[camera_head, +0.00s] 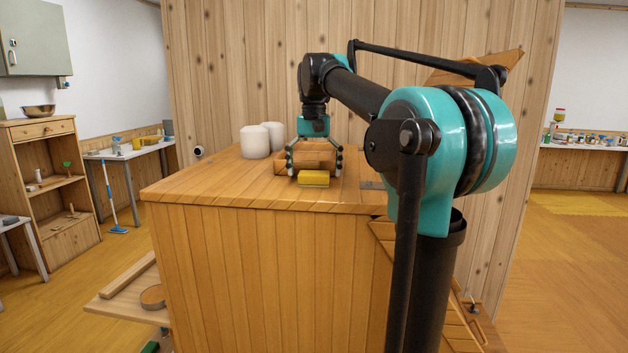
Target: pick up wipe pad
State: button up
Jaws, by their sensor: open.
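The wipe pad looks like the small yellow block with a darker green top (313,179), lying on the wooden counter top (215,188) near its front edge. My gripper (315,171) points down over the counter, its dark fingers spread open to the left and right of the pad. The fingertips are close to the counter surface, and the pad appears slightly nearer the camera than the fingers. I cannot tell whether they touch it. A wooden box or block (314,151) shows between the fingers, just behind the pad.
Two white jars (255,142) stand at the back left of the counter. A wooden plank wall (240,70) rises behind it. A dark flat plate (372,185) lies right of the pad. The counter's left front is clear. My own arm covers the right side.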

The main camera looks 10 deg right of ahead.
aim_at(314, 172)
jog(key=shift+f, duration=0.3)
jog(key=shift+c, duration=0.6)
jog(key=c, duration=1.1)
jog(key=shift+r, duration=0.1)
jog(key=shift+c, duration=0.2)
notch_tip(314, 172, up, 20)
